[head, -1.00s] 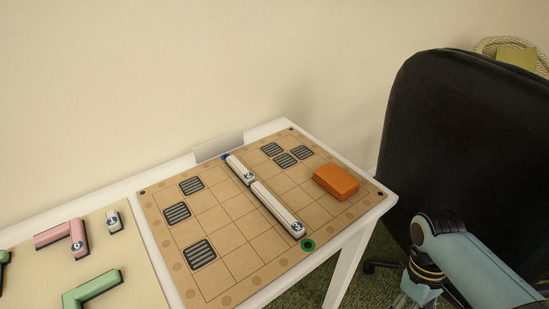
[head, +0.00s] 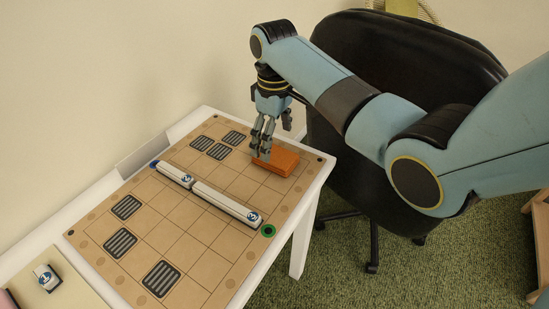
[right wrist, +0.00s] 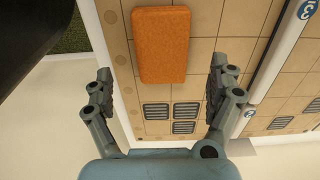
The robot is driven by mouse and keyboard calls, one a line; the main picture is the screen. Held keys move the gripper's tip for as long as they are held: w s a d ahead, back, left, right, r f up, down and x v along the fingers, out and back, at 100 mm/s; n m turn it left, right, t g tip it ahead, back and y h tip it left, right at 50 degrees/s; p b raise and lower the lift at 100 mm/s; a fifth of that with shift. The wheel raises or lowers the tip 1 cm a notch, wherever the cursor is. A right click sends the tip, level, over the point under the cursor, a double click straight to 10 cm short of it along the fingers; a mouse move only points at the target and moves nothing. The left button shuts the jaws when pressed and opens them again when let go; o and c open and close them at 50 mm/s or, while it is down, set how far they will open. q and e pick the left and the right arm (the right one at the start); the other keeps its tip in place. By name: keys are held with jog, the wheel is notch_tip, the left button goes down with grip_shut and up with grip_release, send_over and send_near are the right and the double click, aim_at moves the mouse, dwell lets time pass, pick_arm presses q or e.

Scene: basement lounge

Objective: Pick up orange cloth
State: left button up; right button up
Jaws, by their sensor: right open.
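The orange cloth (head: 281,162) is a flat folded rectangle lying on the tan grid board (head: 212,248), near the board's right edge in the head view. My right gripper (head: 262,157) is just beside the cloth's left side in the head view, pointing down, and partly covers its corner. In the right wrist view the cloth (right wrist: 161,45) lies ahead between the two spread fingers of my right gripper (right wrist: 160,78). The fingers are open and hold nothing. Whether they touch the cloth cannot be told. My left gripper is not in view.
Two white numbered bars (head: 226,203) lie end to end across the board, left of the cloth. Dark striped squares (head: 161,280) mark several cells. A black office chair (head: 400,60) stands close behind the table's right end. A white numbered block (head: 47,278) is at lower left.

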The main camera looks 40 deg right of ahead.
aim_at(274, 153)
notch_tip(274, 153, down, 5)
jog(key=shift+s+a+r+b, duration=0.1)
jog(key=shift+b, duration=0.25)
jog(key=c, duration=1.3)
jog(key=shift+o, duration=0.2)
jog(key=shift+r, duration=0.15)
